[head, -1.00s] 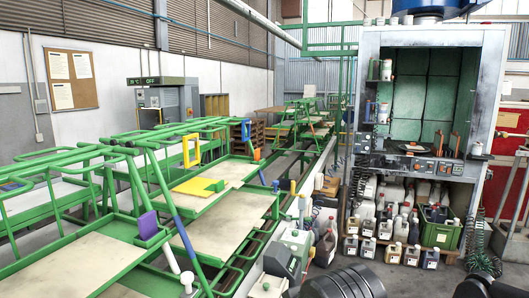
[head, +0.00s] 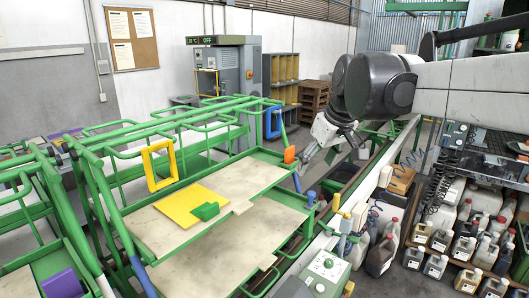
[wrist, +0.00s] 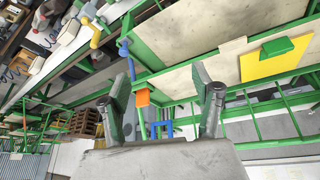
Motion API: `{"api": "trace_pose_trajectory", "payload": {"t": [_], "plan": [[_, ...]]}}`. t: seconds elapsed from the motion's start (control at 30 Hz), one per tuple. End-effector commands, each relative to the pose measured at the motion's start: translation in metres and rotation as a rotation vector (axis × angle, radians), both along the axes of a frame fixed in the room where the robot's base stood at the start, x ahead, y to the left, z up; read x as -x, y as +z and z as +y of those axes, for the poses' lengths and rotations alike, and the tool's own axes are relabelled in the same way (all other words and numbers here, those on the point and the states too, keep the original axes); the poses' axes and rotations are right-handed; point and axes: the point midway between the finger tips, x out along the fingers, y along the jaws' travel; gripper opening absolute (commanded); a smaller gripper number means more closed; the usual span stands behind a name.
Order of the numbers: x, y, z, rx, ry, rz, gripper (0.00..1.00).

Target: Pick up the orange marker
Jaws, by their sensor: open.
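The orange marker (head: 289,155) is a small orange block at the far corner of the green rack, by the top of a blue post. In the wrist view it (wrist: 142,97) shows close to the left finger, between the two fingers in the picture. My gripper (head: 322,158) is open and empty, just right of the marker in the head view. Its two fingers also show in the wrist view (wrist: 165,75), spread wide. I see no contact with the marker; the exact gap in depth is unclear.
Green rack rails and a blue frame (head: 272,122) stand near the marker. A yellow frame (head: 160,167) and a yellow plate (head: 189,205) with a green block (head: 205,211) are on the left. Several jugs (head: 381,254) stand at the right.

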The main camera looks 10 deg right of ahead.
Motion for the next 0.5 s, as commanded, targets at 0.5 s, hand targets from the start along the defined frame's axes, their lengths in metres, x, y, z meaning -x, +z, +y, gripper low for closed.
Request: {"api": "trace_pose_trajectory", "payload": {"t": [0.5], "plan": [[-0.169,0.050,-0.020,-0.002,0.284,0.062,0.62]]}}
